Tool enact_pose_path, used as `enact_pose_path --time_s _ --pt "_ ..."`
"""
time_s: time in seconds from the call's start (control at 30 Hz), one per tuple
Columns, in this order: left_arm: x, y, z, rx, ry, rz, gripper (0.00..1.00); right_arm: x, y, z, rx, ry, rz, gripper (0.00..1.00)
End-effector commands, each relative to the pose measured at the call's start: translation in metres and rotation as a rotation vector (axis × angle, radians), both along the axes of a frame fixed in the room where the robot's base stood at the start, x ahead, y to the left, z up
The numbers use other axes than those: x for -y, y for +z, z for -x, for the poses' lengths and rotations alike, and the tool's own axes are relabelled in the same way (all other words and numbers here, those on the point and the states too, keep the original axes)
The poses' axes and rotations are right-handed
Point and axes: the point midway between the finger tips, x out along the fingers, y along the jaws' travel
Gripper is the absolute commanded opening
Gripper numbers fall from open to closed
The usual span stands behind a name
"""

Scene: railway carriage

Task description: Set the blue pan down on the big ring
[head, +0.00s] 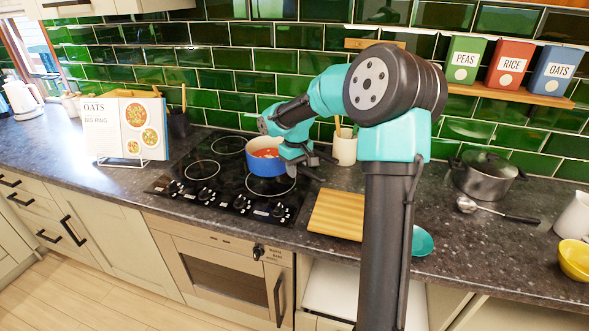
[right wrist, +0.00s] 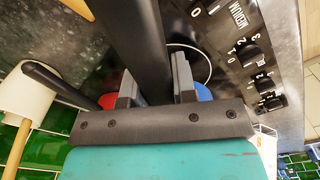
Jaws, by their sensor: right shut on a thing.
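The blue pan (head: 268,168) has red contents and is at the right side of the black hob (head: 222,196). It looks level, partly over the front right ring (head: 284,191); I cannot tell whether its base touches the glass. My right gripper (head: 305,159) is at the pan's right side. In the right wrist view my right gripper (right wrist: 155,88) is shut on the pan's dark handle (right wrist: 138,35), and a bit of blue pan wall (right wrist: 203,93) shows behind a finger. Other rings show at the front left (head: 202,170) and back left (head: 229,145). My left gripper is out of view.
A cookbook (head: 125,128) on a stand reads "OATS" and "BIG RING". A wooden board (head: 337,214) lies right of the hob, with a cream utensil pot (head: 344,148) behind it. A lidded dark pot (head: 485,174) and a spoon (head: 500,211) are further right. Knobs (head: 240,203) line the hob's front.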

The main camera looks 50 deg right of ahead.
Motion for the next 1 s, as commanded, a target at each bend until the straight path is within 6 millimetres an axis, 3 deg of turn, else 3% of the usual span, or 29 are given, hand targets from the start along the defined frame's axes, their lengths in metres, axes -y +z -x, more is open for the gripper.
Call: enact_pose_path --time_s 0.27,1.0 --pt "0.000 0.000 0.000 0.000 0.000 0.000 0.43 0.000 -0.008 0.000 0.004 0.000 0.002 0.00" --pt "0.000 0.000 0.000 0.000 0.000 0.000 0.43 0.000 -0.061 0.000 0.005 0.000 0.003 0.00"
